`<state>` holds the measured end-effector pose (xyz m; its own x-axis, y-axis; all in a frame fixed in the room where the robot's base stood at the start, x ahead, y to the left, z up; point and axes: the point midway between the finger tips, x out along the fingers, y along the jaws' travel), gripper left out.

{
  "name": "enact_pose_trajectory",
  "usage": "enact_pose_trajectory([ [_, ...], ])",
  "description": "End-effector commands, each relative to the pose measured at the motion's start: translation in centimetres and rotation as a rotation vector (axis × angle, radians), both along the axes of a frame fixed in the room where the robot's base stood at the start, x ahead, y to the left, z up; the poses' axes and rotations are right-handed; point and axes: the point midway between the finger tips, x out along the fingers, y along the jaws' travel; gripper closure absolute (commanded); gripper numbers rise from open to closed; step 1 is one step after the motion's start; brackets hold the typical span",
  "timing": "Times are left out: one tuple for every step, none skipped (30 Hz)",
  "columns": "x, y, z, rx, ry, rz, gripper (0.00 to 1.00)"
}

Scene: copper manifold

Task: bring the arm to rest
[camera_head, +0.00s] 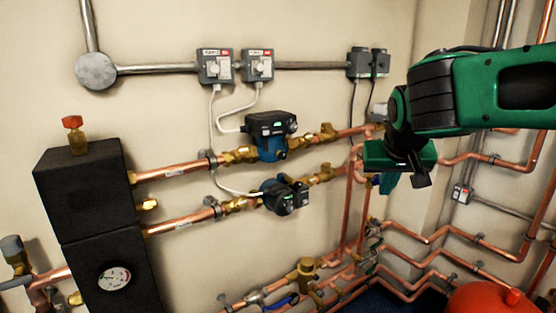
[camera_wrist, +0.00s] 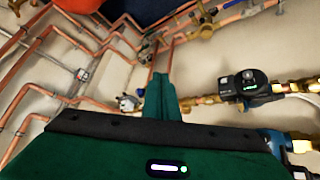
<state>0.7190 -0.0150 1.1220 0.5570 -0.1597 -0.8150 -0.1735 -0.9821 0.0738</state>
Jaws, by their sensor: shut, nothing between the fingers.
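My green and black arm reaches in from the right in the head view. My gripper (camera_head: 390,182) hangs below the arm's black wrist, in front of the pipework at the right of the two pumps. In the wrist view my gripper's green fingers (camera_wrist: 160,97) lie together, with no object between them. They point toward the wall and pipes and appear apart from them. In the head view the fingertips are partly hidden behind the green gripper body.
Two pumps, upper (camera_head: 270,137) and lower (camera_head: 285,196), sit on copper pipes. Two grey switch boxes (camera_head: 215,67) (camera_head: 257,66) are above. A black block with a gauge (camera_head: 113,278) stands left. A red vessel (camera_head: 485,300) is at lower right. Pipes crowd the corner behind my gripper.

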Motion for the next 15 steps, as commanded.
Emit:
enact_pose_trajectory([
  [-1.0, -2.0, -0.8, 0.004, 0.027, -0.028, 1.00],
  [-1.6, -3.0, -1.3, 0.007, 0.046, -0.041, 1.00],
  [-2.5, -4.3, -2.0, 0.010, 0.068, -0.059, 1.00],
  [-3.2, -5.1, -2.4, 0.014, 0.087, -0.071, 1.00],
  [-3.9, -6.0, -2.9, 0.017, 0.104, -0.083, 1.00],
  [-4.9, -7.1, -3.6, 0.024, 0.128, -0.100, 1.00],
  [-5.6, -7.9, -4.1, 0.028, 0.145, -0.111, 1.00],
  [-6.4, -8.7, -4.5, 0.033, 0.161, -0.124, 1.00],
  [-7.5, -9.7, -5.2, 0.041, 0.186, -0.140, 1.00],
  [-8.3, -10.4, -5.6, 0.047, 0.201, -0.152, 1.00],
  [-9.2, -11.0, -6.0, 0.054, 0.218, -0.165, 1.00],
  [-10.3, -11.8, -6.6, 0.063, 0.240, -0.179, 1.00],
  [-11.2, -12.4, -7.1, 0.069, 0.257, -0.191, 1.00],
  [-12.1, -12.9, -7.5, 0.076, 0.275, -0.203, 1.00],
  [-13.3, -13.6, -8.1, 0.087, 0.294, -0.216, 1.00],
])
